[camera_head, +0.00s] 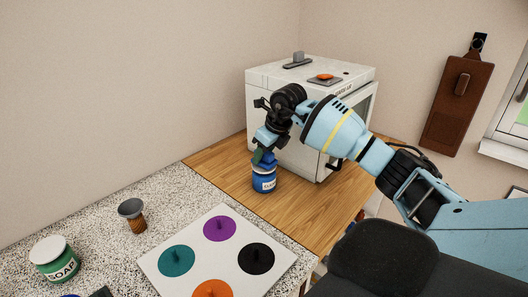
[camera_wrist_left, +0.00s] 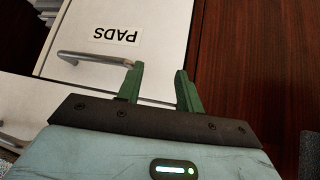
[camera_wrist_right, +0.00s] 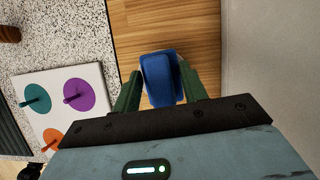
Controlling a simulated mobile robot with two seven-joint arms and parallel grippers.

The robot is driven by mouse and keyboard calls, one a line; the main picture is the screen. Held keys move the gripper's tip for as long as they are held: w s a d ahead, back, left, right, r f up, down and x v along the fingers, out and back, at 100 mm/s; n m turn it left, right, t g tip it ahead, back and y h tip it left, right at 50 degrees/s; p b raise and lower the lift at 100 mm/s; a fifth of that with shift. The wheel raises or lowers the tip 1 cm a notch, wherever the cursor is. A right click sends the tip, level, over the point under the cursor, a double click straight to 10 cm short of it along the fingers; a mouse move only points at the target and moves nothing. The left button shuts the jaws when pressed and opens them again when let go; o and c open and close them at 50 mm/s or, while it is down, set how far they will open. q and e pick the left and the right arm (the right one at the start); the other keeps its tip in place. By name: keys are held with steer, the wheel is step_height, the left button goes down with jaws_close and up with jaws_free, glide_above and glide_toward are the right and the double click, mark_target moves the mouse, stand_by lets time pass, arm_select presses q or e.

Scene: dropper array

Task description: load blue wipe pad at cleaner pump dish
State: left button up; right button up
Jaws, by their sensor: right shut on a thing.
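My right gripper (camera_head: 264,156) points down above the blue cleaner jar (camera_head: 264,183), which has a partly readable label and stands on the wooden top. In the right wrist view my right gripper (camera_wrist_right: 160,88) is shut on the blue wipe pad (camera_wrist_right: 158,78). The pad sits right over the jar's top; whether it touches the dish there I cannot tell. The pad hides most of the jar from the wrist. My left gripper (camera_wrist_left: 160,82) is open and empty, in front of a white drawer (camera_wrist_left: 145,18) labelled PADS; it is not in the head view.
A white board (camera_head: 187,238) with coloured discs lies on the speckled counter. A green SOAP jar (camera_head: 55,262) and a small grey-topped brown item (camera_head: 134,215) stand to the left. A white box appliance (camera_head: 285,115) stands close behind my right gripper.

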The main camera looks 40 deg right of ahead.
arm_select(q)
steer(key=shift+s+f, duration=0.3)
steer(key=shift+f, duration=0.15)
arm_select(e)
steer(key=shift+f, duration=0.95)
stand_by(0.8)
